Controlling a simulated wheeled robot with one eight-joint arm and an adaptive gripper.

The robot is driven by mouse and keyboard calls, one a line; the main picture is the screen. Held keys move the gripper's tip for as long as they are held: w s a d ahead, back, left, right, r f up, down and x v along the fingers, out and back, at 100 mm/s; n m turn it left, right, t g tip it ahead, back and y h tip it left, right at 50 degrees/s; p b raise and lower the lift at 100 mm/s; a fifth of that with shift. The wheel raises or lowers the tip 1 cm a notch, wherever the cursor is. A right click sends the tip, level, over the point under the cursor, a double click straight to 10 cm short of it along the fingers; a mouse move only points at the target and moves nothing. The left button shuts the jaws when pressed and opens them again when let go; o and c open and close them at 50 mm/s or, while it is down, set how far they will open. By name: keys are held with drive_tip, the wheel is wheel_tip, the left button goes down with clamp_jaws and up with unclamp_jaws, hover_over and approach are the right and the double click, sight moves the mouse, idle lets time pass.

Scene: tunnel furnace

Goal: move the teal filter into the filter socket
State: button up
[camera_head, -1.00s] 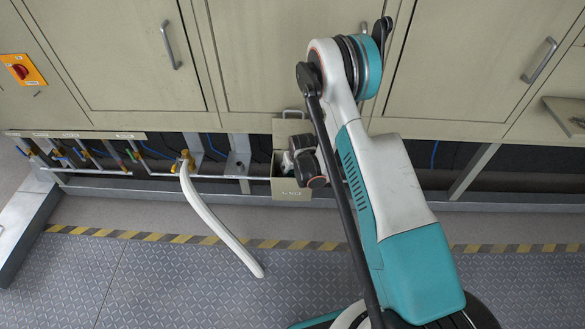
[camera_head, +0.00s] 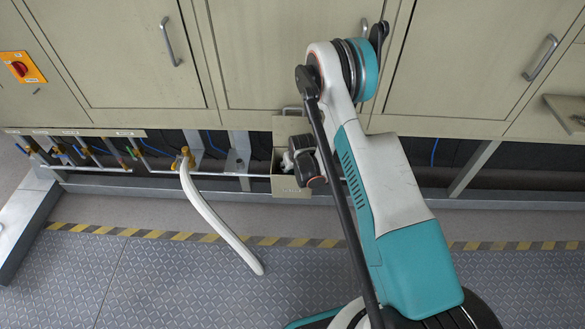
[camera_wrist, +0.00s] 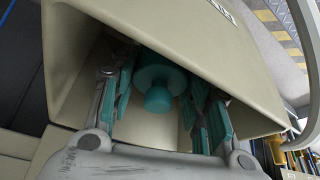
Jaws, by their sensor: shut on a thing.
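The teal filter (camera_wrist: 157,82) shows in the wrist view as a round disc with a smaller knob toward the camera. It is inside a beige open-topped box (camera_wrist: 265,85). My gripper (camera_wrist: 163,92) reaches into this box with a finger on each side of the filter and is shut on it. In the head view the box (camera_head: 291,187) sits at the lower edge of the cabinets, and my wrist is at its opening. My arm and the box hide the filter there. I cannot make out the filter socket in either view.
Beige cabinet doors (camera_head: 275,55) stand behind the box. A brass valve (camera_head: 183,162) with a white hose (camera_head: 222,230) hanging to the floor is left of it. Small pipe valves (camera_head: 90,150) are farther left. The patterned floor (camera_head: 170,285) in front is clear apart from the hose.

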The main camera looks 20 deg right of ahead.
drive_tip(key=o, duration=1.2)
drive_tip(key=shift+c, duration=0.2)
drive_tip(key=shift+r, duration=0.1)
drive_tip(key=v, duration=0.7)
idle(0.4)
